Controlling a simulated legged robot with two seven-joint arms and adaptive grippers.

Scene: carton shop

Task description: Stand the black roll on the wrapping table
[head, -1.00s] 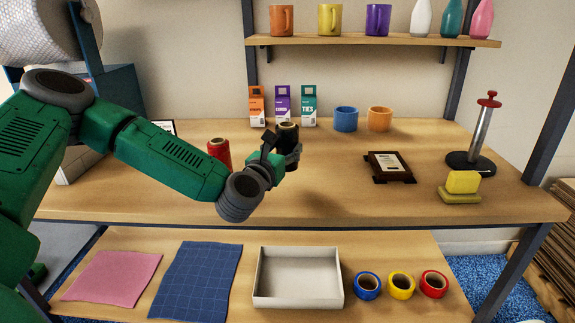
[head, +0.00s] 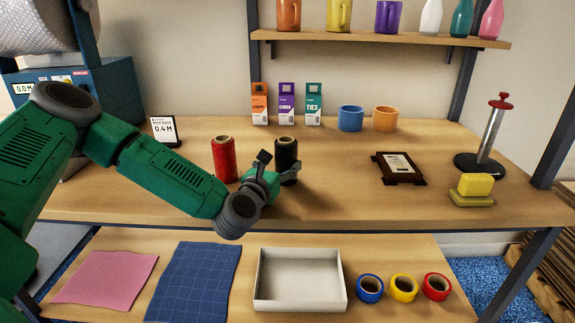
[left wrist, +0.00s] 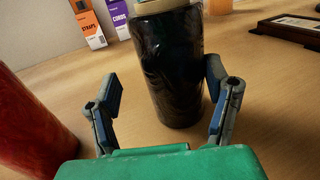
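The black roll (head: 287,154) stands upright on the wrapping table (head: 330,190), right of the red roll (head: 222,160). My left gripper (head: 277,172) is just in front of the black roll. In the left wrist view, the black roll (left wrist: 170,65) stands upright on the wood, with the open fingers of my left gripper (left wrist: 160,100) on either side of its near part. The left finger is clear of it; the right finger is close to its side, and I cannot tell whether it touches. The red roll (left wrist: 30,125) is left of the fingers. My right gripper is not in view.
Orange, purple and teal cartons (head: 286,104) stand behind the black roll, with a blue mug (head: 351,118) and an orange mug (head: 385,119). A dark framed plaque (head: 398,168) lies to the right. The table between black roll and plaque is clear.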

